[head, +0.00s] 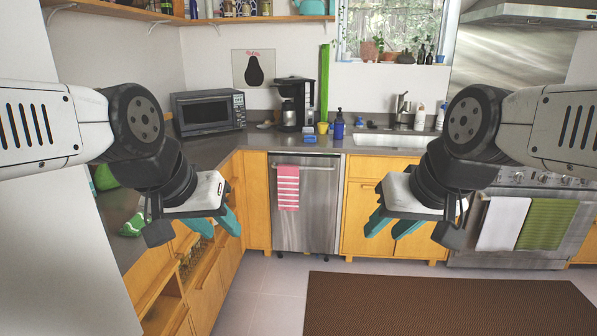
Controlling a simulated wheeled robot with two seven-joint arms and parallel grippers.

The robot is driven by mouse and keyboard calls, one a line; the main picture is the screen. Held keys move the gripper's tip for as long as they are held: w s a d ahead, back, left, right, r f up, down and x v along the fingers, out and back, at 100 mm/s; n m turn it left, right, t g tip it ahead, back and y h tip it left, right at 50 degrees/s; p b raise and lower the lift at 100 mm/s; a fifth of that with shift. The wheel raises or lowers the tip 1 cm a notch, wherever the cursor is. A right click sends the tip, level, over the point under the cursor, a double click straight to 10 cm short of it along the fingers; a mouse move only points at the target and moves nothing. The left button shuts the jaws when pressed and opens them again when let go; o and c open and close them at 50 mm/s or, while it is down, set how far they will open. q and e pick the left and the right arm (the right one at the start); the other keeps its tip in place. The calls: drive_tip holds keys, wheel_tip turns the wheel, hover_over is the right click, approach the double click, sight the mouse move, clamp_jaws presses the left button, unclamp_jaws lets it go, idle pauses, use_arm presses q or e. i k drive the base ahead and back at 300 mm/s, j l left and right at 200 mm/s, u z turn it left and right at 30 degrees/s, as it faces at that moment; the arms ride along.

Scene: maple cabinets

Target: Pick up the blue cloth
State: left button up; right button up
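No thing is clearly a blue cloth. A small blue item (309,131) lies on the dark counter (262,140) left of the sink; it is too small to tell whether it is cloth. My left gripper (215,223) hangs at left, in front of the cabinets, its teal fingers apart and nothing visible between them. My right gripper (391,225) hangs right of centre, its teal fingers also apart and empty. Both look far nearer to me than the counter.
A coffee maker (293,101) and microwave (208,111) are left. A pink towel (288,187) hangs on the dishwasher (318,215). A brown rug (450,305) covers open floor.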

sight(308, 139)
drive_tip(key=i, duration=2.1)
drive_tip(key=i+z, duration=0.1)
drive_tip(key=i, duration=0.6)
drive_tip(key=i+j+z, duration=0.1)
drive_tip(key=i, duration=0.6)
drive_tip(key=j, duration=0.1)
